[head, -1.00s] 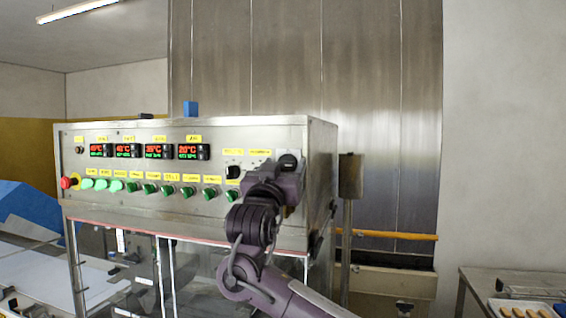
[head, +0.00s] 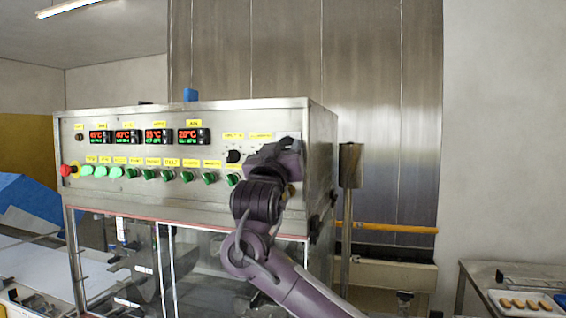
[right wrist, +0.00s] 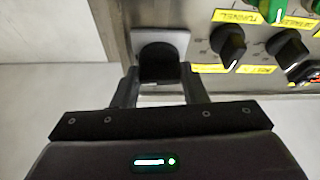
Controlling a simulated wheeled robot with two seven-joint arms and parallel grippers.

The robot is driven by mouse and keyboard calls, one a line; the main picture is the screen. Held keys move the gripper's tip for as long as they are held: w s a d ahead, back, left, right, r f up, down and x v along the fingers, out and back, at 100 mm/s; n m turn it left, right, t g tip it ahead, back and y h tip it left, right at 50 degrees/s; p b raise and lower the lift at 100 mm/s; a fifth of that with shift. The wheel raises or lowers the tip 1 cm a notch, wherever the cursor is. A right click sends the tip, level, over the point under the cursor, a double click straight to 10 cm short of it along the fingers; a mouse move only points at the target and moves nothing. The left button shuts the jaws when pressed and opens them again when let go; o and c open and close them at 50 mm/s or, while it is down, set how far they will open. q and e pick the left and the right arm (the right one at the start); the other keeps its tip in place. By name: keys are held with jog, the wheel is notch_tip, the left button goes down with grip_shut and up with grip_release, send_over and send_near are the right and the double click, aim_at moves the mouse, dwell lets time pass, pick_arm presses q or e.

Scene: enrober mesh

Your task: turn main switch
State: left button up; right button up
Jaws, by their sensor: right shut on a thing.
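The main switch (right wrist: 158,62) is a black knob on a pale square plate, near the panel's edge in the right wrist view. In the head view my right gripper (head: 283,152) covers it at the right end of the control panel (head: 100,150). In the right wrist view the two fingers of my right gripper (right wrist: 160,88) stand on either side of the knob, shut on it. The knob's exact angle is hard to read. My left gripper is in neither current view.
Left of the switch are a black selector knob (head: 233,156), a row of green buttons (head: 167,175), temperature displays (head: 152,136) and a red emergency stop (head: 66,170). A grey post (head: 349,166) stands just right of the cabinet. A tray (head: 527,303) sits at lower right.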

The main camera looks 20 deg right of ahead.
pick_arm(q)
notch_tip(320, 180, down, 5)
jog(key=b, duration=0.4)
pick_arm(e)
jog(key=n+y, duration=0.2)
jog(key=n, duration=0.3)
jog(key=n+t+y, duration=0.1)
jog(key=n+y, duration=0.2)
jog(key=n, duration=0.2)
jog(key=shift+s+d+r, duration=0.1)
jog(key=shift+d, duration=0.05)
jog(key=shift+r+n+y, duration=0.1)
jog(key=shift+n+y, duration=0.3)
jog(key=shift+n, duration=0.8)
jog(key=n+g+y+p, duration=0.1)
jog(key=n, duration=0.2)
jog(key=shift+r, duration=0.15)
jog(key=n+g+y+p, duration=0.1)
jog(key=n+p, duration=0.1)
jog(key=n, duration=0.1)
jog(key=shift+r+n+p, duration=0.1)
jog(key=shift+n+p, duration=0.25)
jog(key=shift+n, duration=0.05)
pick_arm(q)
notch_tip(320, 180, up, 4)
jog(key=shift+r+p, duration=0.1)
jog(key=shift+p, duration=0.25)
pick_arm(e)
jog(key=shift+n+g, duration=0.3)
jog(key=shift+n, duration=0.2)
